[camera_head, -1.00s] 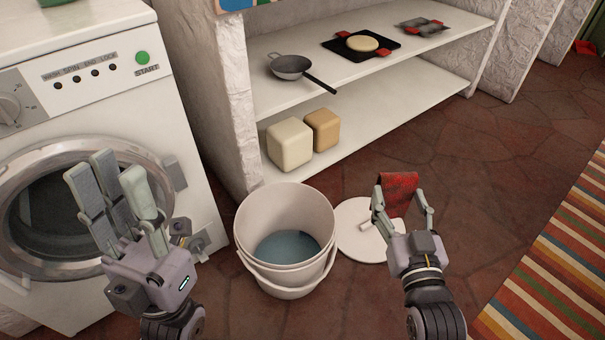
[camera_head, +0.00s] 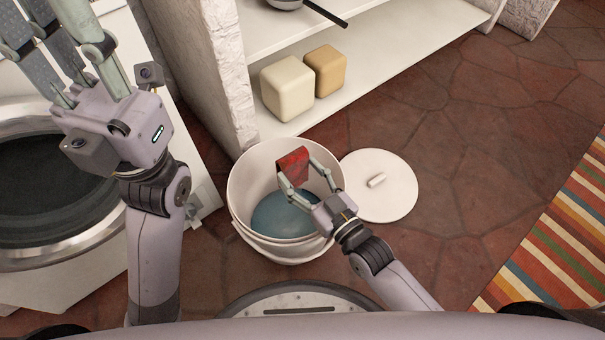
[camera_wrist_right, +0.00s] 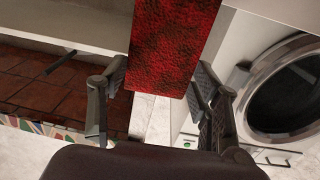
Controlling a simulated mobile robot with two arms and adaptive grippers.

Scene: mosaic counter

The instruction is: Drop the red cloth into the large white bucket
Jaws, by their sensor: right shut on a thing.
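The red cloth (camera_head: 293,165) is held in my right gripper (camera_head: 301,175), which is shut on it. In the head view, the cloth and fingertips appear over the opening of the large white bucket (camera_head: 244,190), near its far rim. Blue-grey liquid or a blue-grey bottom (camera_head: 277,217) shows inside the bucket. In the right wrist view, the cloth (camera_wrist_right: 176,45) extends beyond the fingers of the right gripper (camera_wrist_right: 160,80). My left gripper (camera_head: 62,65) is raised at the upper left, fingers spread and empty, in front of the washing machine.
A round white lid (camera_head: 392,200) lies on the floor right of the bucket. A shelf unit (camera_head: 385,75) with two blocks (camera_head: 288,88) stands behind. The washing machine (camera_head: 60,190) is at left. A striped rug (camera_head: 555,245) and open tiled floor are at right.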

